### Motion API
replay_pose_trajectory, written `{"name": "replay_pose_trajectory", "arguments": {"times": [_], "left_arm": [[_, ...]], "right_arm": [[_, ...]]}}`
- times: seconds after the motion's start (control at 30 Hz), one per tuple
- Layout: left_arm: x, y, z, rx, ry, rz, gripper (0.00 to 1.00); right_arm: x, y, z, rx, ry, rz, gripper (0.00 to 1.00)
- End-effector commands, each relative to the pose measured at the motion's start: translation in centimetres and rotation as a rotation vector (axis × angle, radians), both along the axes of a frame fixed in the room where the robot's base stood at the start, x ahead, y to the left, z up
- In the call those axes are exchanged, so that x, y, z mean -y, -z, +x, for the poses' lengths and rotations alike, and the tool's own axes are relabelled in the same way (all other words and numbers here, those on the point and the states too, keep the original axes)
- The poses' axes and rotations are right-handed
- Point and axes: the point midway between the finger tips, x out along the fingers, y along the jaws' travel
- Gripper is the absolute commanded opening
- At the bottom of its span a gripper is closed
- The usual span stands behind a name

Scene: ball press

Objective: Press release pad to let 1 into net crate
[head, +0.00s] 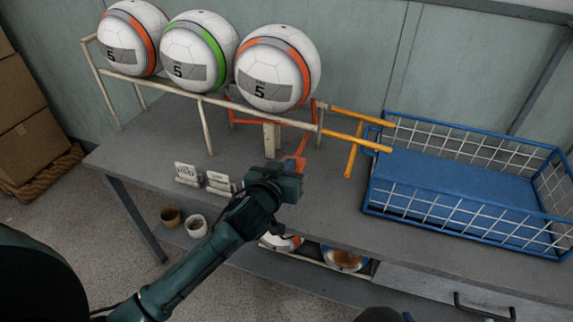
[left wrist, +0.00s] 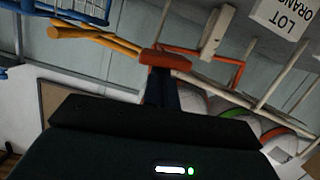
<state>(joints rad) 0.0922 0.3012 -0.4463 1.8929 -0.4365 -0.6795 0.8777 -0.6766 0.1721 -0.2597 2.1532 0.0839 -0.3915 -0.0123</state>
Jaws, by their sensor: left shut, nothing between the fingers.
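Three white balls, with an orange (head: 135,38), a green (head: 199,51) and another orange band (head: 277,68), sit in a row on a sloping cream rack (head: 225,102). The rightmost ball is beside an orange frame. The orange release pad (head: 296,161) is below the rack's lower end; it also shows in the left wrist view (left wrist: 165,60). My left gripper (head: 291,168) is shut and empty, its fingertips (left wrist: 160,82) at the pad; whether they touch it I cannot tell. The blue net crate (head: 460,208) stands at the right, with no ball in it. My right gripper is not visible.
Yellow rails (head: 358,143) run from the rack towards the crate. Small white label cards (head: 219,183) stand on the grey table (head: 330,212) left of my gripper. Cups (head: 195,226) and more balls (head: 344,259) are on the lower shelf. Cardboard boxes stand at far left.

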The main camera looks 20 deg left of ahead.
Motion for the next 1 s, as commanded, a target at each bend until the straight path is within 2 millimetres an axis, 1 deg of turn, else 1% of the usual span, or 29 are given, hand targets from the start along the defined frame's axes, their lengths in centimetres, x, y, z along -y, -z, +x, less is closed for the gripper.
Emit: {"name": "replay_pose_trajectory", "arguments": {"times": [0.57, 1.0], "left_arm": [[0.3, 1.3, -0.1, -0.004, -0.001, 0.078, 0.0], [0.7, 4.1, -0.1, -0.003, -0.001, 0.277, 0.0]], "right_arm": [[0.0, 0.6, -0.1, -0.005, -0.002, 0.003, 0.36], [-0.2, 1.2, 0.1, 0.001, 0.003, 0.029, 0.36]]}}
